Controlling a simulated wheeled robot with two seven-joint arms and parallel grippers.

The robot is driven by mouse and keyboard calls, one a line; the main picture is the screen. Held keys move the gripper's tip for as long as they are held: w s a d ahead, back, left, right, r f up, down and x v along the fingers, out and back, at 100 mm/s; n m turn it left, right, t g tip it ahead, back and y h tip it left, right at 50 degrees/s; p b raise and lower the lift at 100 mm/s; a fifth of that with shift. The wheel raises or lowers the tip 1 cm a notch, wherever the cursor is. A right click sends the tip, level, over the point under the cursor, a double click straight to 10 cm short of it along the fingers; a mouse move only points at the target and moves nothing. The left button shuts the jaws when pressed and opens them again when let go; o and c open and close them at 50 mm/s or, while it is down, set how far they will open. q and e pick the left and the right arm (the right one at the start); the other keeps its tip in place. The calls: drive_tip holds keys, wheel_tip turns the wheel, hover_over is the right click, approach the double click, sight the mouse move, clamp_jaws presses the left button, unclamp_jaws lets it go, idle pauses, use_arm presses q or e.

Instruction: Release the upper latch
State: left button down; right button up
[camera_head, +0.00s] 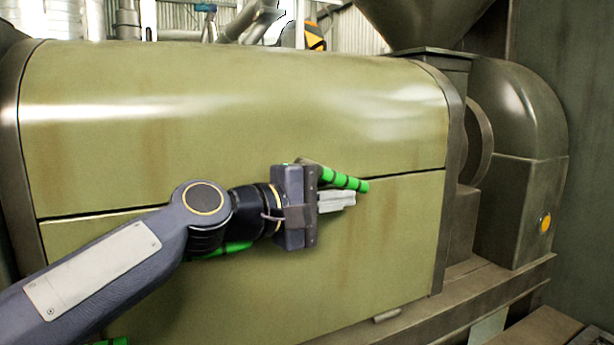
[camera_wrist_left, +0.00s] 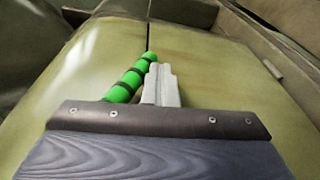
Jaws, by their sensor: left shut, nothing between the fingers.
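A green latch handle with black bands (camera_head: 345,181) lies near the dark seam of the olive machine cover (camera_head: 300,110), tilted down to the right in the head view. My left gripper (camera_head: 350,199) is shut and empty, its grey fingers just below and beside this handle. In the left wrist view the handle (camera_wrist_left: 130,80) lies immediately left of the shut fingers (camera_wrist_left: 161,80); I cannot tell whether they touch. A second green piece (camera_head: 230,248) shows partly behind my left arm. The base of the handle by the gripper is hidden. My right gripper is not in view.
Another bit of green (camera_head: 113,341) shows at the bottom left edge. A rounded dark housing (camera_head: 518,150) with an orange button (camera_head: 545,222) stands at the right, and a hopper (camera_head: 425,20) rises above. The cover right of the fingers is clear.

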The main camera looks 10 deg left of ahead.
sight(338, 177)
use_arm(q)
wheel_tip(338, 177, up, 4)
drive_tip(key=shift+f+p, duration=0.1)
drive_tip(key=shift+p, duration=0.85)
drive_tip(key=s+r+p, duration=0.4)
drive_tip(key=s+r, duration=0.4)
drive_tip(key=s, duration=0.6)
drive_tip(key=shift+d+r, duration=0.4)
drive_tip(key=shift+d, duration=0.05)
